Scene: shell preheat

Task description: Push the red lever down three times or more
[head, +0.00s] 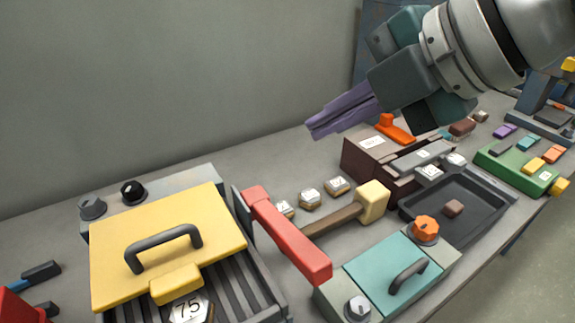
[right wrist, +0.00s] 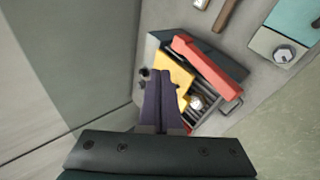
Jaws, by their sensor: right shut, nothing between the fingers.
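The red lever (head: 292,240) is a long red bar on the right side of a grill-like machine with a yellow lid (head: 150,235). It slants from the machine's back toward the front right. In the right wrist view the red lever (right wrist: 192,57) lies beyond my fingertips, past the yellow lid (right wrist: 172,72). My right gripper (head: 310,126) has purple fingers pressed together, with nothing between them. It is in the air above and behind the lever, apart from it. The gripper also shows in the right wrist view (right wrist: 161,74). My left gripper is out of view.
A wooden mallet (head: 372,200) lies right of the lever, near several small labelled pieces. A teal-lidded box (head: 378,275) stands in front of it. A black tray (head: 480,225) and a brown box (head: 360,165) with an orange handle are farther right. Two knobs stand behind the yellow lid.

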